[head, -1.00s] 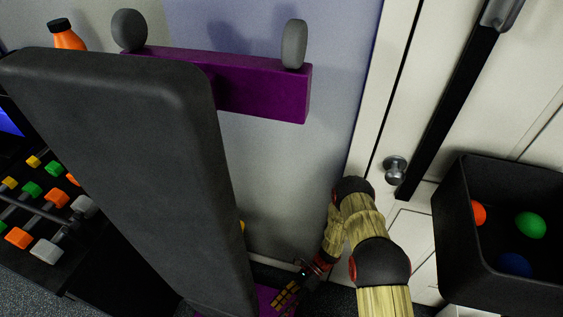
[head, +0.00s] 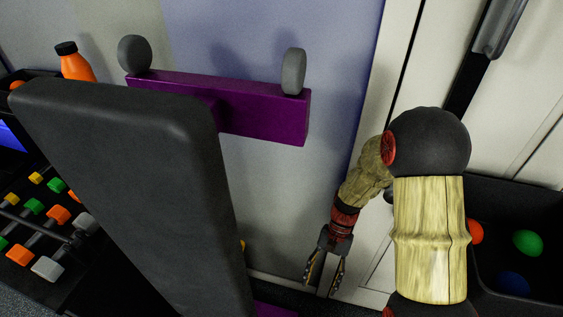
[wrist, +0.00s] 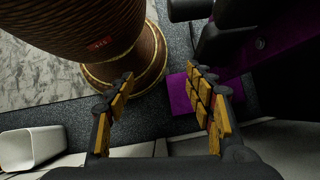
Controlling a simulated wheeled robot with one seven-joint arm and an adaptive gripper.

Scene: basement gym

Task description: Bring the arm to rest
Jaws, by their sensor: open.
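My gripper (head: 324,279) hangs at the end of my wood-textured arm in the lower middle of the head view, pointing down between the bench and the door. In the wrist view my gripper (wrist: 160,92) has its two yellow-padded fingers spread wide apart, with nothing between them. Below the fingers lie the dark floor (wrist: 150,125) and a purple bench base (wrist: 182,92). No object is held.
A black padded bench (head: 130,170) with a purple crossbar (head: 240,108) fills the left. A dumbbell rack (head: 40,225) and orange bottle (head: 75,62) stand beyond it. A black bin (head: 520,200) holds balls at right. The wrist view shows a brown drum-like object (wrist: 100,30) and a white container (wrist: 32,147) nearby.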

